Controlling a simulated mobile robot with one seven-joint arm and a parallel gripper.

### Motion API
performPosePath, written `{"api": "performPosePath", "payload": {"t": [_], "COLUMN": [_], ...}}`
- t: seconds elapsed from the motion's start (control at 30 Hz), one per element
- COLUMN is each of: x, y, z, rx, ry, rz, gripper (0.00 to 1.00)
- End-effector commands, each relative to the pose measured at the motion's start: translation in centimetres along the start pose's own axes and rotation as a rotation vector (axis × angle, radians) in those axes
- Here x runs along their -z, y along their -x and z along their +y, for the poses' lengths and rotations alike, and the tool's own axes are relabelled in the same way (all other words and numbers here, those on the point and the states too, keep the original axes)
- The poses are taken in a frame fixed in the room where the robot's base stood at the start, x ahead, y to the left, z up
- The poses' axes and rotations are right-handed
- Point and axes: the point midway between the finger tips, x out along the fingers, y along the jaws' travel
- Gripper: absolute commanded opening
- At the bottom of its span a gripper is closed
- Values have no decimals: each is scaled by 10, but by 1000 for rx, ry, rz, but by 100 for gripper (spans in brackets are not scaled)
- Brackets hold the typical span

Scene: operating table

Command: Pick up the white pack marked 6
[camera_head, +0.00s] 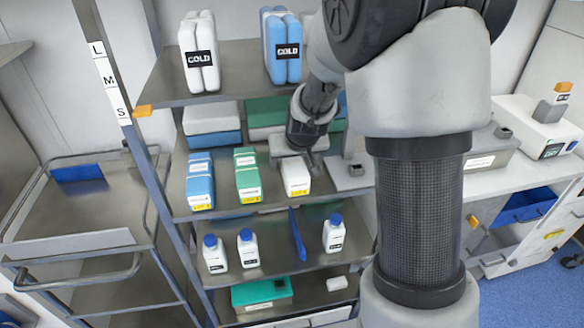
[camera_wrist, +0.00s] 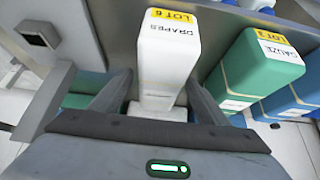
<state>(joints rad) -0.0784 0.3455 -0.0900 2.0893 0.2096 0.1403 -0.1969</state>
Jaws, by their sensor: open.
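The white pack (camera_head: 296,178), with a yellow label at its front end, stands on the middle shelf in the head view. In the wrist view the white pack (camera_wrist: 168,52) shows the words DRAPES and LOT 6, upside down. My gripper (camera_wrist: 158,78) is open, with one finger on each side of the pack in that view. Whether either finger touches it, I cannot tell. In the head view my gripper (camera_head: 299,156) is just behind and above the pack, partly hidden by my arm.
A green pack (camera_head: 247,179) marked GAUZE and blue packs (camera_head: 200,184) stand left of the white pack. A grey block (camera_head: 350,173) is to its right. White bottles (camera_head: 249,250) stand on the shelf below. COLD packs (camera_head: 199,54) stand above.

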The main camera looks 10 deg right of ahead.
Motion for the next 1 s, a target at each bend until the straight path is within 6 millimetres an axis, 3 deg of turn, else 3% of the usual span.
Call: {"api": "performPosePath", "payload": {"t": [0.2, 0.5, 0.83, 1.0], "x": [0, 0, 4, 12], "y": [0, 0, 3, 16], "z": [0, 0, 0, 0], "rx": [0, 0, 0, 0], "ry": [0, 0, 0, 0], "rz": [1, 1, 4, 6], "gripper": [67, 17, 17, 17]}}
